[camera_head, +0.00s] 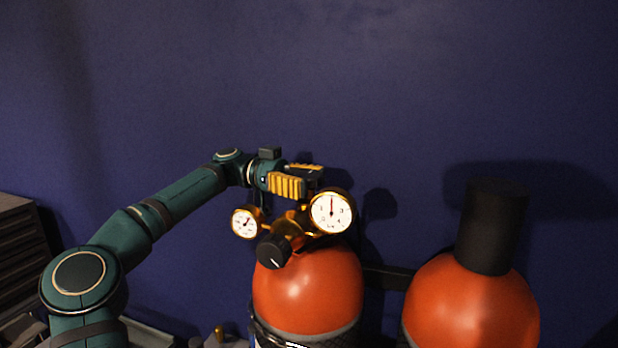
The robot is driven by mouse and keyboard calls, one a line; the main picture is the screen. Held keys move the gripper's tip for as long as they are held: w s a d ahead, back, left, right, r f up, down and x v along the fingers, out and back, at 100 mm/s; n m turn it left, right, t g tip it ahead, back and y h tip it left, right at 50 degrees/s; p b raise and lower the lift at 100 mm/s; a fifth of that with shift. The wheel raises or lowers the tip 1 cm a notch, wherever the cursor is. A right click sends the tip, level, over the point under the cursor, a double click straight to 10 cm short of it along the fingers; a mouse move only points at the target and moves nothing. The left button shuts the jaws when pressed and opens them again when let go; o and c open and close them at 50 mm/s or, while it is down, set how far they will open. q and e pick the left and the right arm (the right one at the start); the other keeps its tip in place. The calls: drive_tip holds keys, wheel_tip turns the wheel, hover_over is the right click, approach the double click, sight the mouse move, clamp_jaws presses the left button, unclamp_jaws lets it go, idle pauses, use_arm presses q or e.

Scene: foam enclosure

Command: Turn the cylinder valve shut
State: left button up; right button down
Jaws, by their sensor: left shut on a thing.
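An orange gas cylinder (310,288) stands upright at the lower middle, with a brass regulator on its top. The regulator carries a large round gauge (331,211), a smaller gauge (245,222) and a black knob (273,251) at the front. My left gripper (312,177), with yellow-ribbed fingers, comes in from the left and is at the top of the cylinder's valve, just above and behind the large gauge. It is shut on the valve's top part, which the fingers and the gauge mostly hide. My right gripper is out of view.
A second orange cylinder (470,303) with a tall black cap (492,226) stands to the right. A dark bracket (386,277) runs between the cylinders. A dark slatted cabinet (15,250) is at the left edge. The blue wall behind is bare, with free room above.

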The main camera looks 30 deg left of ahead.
use_arm(q)
drive_tip(key=o, duration=1.2)
drive_tip(key=shift+a, duration=0.1)
drive_tip(key=a, duration=1.2)
drive_tip(key=shift+s, duration=0.4)
